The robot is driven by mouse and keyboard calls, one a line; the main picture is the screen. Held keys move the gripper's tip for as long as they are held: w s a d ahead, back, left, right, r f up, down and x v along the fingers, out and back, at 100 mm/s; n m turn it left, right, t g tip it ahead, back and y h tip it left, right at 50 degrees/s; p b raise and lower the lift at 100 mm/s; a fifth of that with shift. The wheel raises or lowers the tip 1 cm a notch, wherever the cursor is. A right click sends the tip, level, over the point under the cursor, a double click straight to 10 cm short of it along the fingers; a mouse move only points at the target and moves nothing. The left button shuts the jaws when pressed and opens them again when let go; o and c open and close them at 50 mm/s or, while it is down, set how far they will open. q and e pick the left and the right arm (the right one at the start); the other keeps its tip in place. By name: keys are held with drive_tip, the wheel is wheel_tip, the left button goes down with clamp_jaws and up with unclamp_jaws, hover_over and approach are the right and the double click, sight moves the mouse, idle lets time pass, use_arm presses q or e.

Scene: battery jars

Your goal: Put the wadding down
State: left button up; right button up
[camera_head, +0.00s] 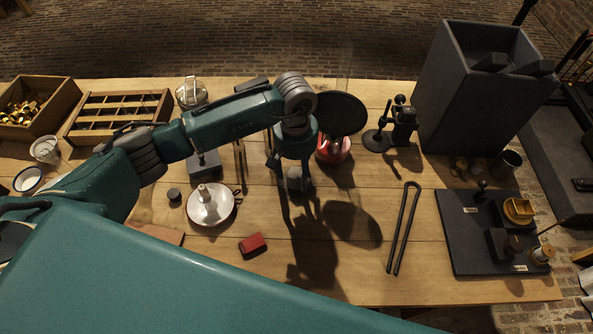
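My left gripper (298,178) points down over the middle of the table, below its dark wrist. A small grey piece (298,184) shows at its fingertips. It may be the wadding, but its material is too small to make out. The fingers overlap it in this view, so whether they grip it is unclear. A red block (253,245) lies on the table to the lower left of the gripper. My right gripper is not in view.
A white dish (211,205) lies left of the gripper. A dark round disc (341,113) is just right of the wrist, above a red container (332,150). Bare wood shows between the gripper and fork.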

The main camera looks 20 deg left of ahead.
sight(296, 172)
use_arm(q)
drive_tip(key=shift+r, duration=0.2)
drive_tip(key=shift+w+r, duration=0.1)
drive_tip(key=shift+r, duration=0.2)
wheel_tip(296, 172, up, 11)
drive_tip(key=b, duration=0.3)
drive_tip(key=shift+r, duration=0.15)
drive_tip(key=shift+s+a, duration=0.1)
drive_tip(key=shift+s, duration=0.1)
